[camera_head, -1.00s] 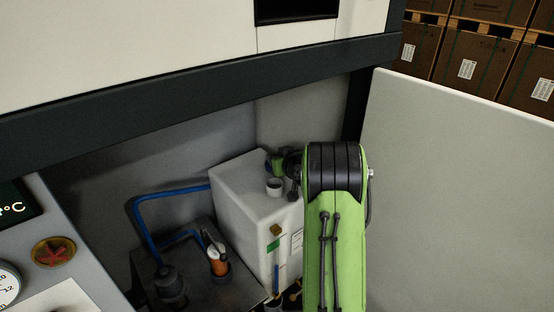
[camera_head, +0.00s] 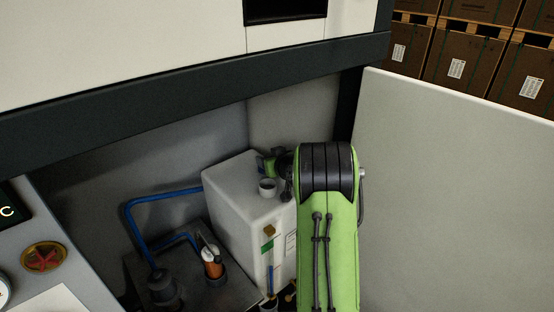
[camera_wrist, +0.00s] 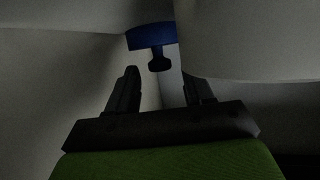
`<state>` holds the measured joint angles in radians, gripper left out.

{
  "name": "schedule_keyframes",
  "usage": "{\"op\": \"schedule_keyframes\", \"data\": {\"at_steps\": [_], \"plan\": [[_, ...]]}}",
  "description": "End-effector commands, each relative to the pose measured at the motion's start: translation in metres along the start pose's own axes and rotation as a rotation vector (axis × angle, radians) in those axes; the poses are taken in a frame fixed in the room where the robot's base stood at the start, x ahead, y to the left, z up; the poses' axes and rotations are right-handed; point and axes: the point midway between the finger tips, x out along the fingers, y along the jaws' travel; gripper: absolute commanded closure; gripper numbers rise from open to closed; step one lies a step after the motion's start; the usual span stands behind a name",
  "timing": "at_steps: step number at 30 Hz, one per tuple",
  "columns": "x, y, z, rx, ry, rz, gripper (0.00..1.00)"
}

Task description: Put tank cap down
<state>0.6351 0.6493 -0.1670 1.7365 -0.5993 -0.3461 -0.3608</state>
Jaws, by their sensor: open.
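The tank cap (camera_wrist: 151,37) is blue with a dark knob and shows in the wrist view just beyond my fingertips. The knob points toward my gripper (camera_wrist: 162,76). My gripper is open, with one finger on each side and a visible gap between them. I cannot tell what the cap rests on. My gripper is partly hidden there behind my green arm, close behind the neck.
A blue pipe (camera_head: 128,222) runs left of the tank to a dark pump (camera_head: 163,287). An orange-and-white item (camera_head: 212,262) stands beside it. A pale panel (camera_head: 450,190) bounds the right side, and a dark beam (camera_head: 150,108) crosses above the recess.

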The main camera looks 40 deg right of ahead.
Motion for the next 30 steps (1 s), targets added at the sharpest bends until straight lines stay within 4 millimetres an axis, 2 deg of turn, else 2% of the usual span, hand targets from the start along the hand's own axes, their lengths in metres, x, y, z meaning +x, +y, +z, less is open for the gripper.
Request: {"op": "schedule_keyframes", "data": {"at_steps": [2, 9, 12, 16, 22, 23, 26, 27, 29, 30], "plan": [[-0.012, 0.001, -0.001, 0.009, -0.02, 0.002, 0.48], [-0.081, 0.001, -0.003, 0.007, -0.009, 0.002, 0.48], [-0.103, 0.001, -0.003, 0.007, -0.007, 0.002, 0.48], [-0.119, 0.0, -0.004, 0.005, -0.007, -0.001, 0.48], [-0.123, -0.003, -0.005, 0.001, -0.007, -0.006, 0.48], [-0.124, -0.008, -0.007, -0.003, -0.011, -0.015, 0.48], [-0.138, -0.054, -0.017, -0.036, -0.069, -0.09, 0.48], [-0.149, -0.082, -0.02, -0.056, -0.112, -0.131, 0.48], [-0.174, -0.124, -0.02, -0.088, -0.191, -0.187, 0.48], [-0.194, -0.149, -0.016, -0.107, -0.248, -0.215, 0.48]]}}
